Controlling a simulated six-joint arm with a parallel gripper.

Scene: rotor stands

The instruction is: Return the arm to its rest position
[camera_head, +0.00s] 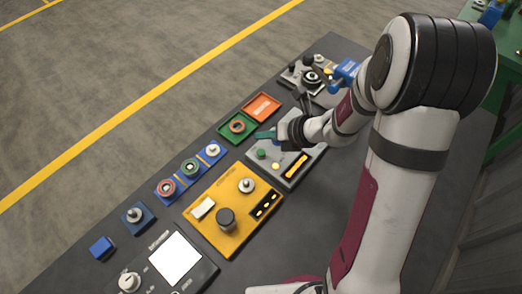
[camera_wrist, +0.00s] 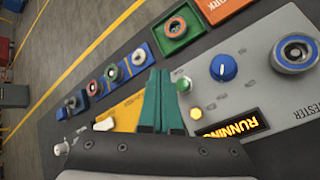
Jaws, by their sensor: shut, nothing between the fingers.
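My gripper (camera_head: 266,135) is shut and empty above the left part of the grey tester panel (camera_head: 264,165). In the wrist view its teal fingers (camera_wrist: 158,77) are together, with nothing between them. Beside them are the panel's green button (camera_wrist: 183,84), yellow light (camera_wrist: 196,113) and blue knob (camera_wrist: 223,68). The panel's display (camera_wrist: 233,129) reads RUNNING. A blue round fixture (camera_wrist: 295,53) with a grey part in it sits at the panel's far right in the wrist view; my arm hides it in the head view.
A green tray (camera_head: 222,132) holding a ring and an orange tray (camera_head: 262,106) lie beside the tester. A blue rack (camera_head: 176,177) with several parts, a yellow panel (camera_head: 215,222) and a screen panel (camera_head: 208,268) stand nearer. Open floor (camera_head: 90,70) lies beyond the table.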

